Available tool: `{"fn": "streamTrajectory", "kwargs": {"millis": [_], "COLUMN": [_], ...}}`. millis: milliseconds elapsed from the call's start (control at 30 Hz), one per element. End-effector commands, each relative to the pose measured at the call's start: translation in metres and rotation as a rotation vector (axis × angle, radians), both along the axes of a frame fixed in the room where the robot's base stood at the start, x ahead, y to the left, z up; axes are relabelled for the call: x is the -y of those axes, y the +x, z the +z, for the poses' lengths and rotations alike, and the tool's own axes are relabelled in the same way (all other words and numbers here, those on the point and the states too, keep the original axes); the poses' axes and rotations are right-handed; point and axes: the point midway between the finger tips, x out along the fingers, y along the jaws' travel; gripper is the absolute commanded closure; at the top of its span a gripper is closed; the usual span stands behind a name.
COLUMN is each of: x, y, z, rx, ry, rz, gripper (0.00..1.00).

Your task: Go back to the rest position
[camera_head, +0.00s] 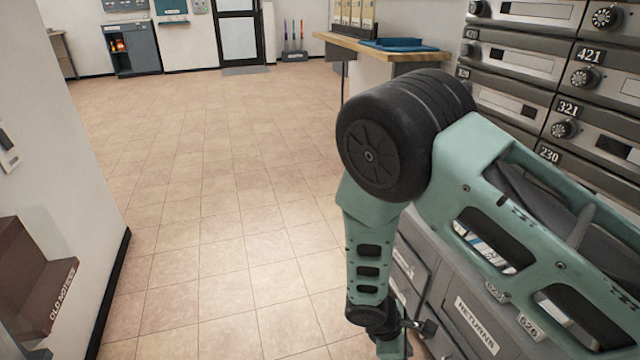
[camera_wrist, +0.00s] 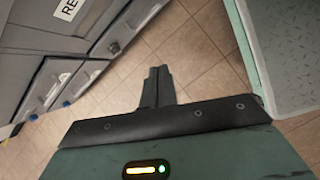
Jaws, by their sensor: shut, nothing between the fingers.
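My arm spans the right side of the head view, bent at a black elbow joint, with its forearm hanging down. My gripper is low in the head view, close to the grey mailbox cabinet; its fingertips are not clear there. In the wrist view my gripper (camera_wrist: 158,72) shows its dark fingers together, with nothing between them. The tiled floor shows beyond the fingers. The cabinet's lower drawers (camera_wrist: 60,82) lie to the left of the fingers, and a gap shows between them and the fingers in the picture.
The mailbox wall (camera_head: 530,55) with numbered boxes and the returns door (camera_head: 470,315) stand on the right. A wooden counter (camera_head: 380,48) juts out at the back. A white wall (camera_head: 70,130) and the old notices box (camera_head: 30,280) are at left. The tiled floor (camera_head: 210,170) is clear.

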Motion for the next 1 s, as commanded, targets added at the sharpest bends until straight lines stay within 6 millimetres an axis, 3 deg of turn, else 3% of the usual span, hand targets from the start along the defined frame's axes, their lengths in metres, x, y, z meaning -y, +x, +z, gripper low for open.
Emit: {"fn": "streamTrajectory", "kwargs": {"millis": [33,300,600,800,1000], "x": [-0.011,-0.047,-0.055,-0.050,-0.043], "y": [-0.002,-0.033,-0.088,-0.123,-0.151], "z": [0.024,0.138,0.248,0.290,0.312], "rx": [0.013,0.046,0.082,0.108,0.136], "ry": [0.045,0.238,0.417,0.490,0.537], "rz": [-0.057,-0.312,-0.516,-0.600,-0.654], "gripper": [1.00,1.00,1.00,1.00,1.00]}}
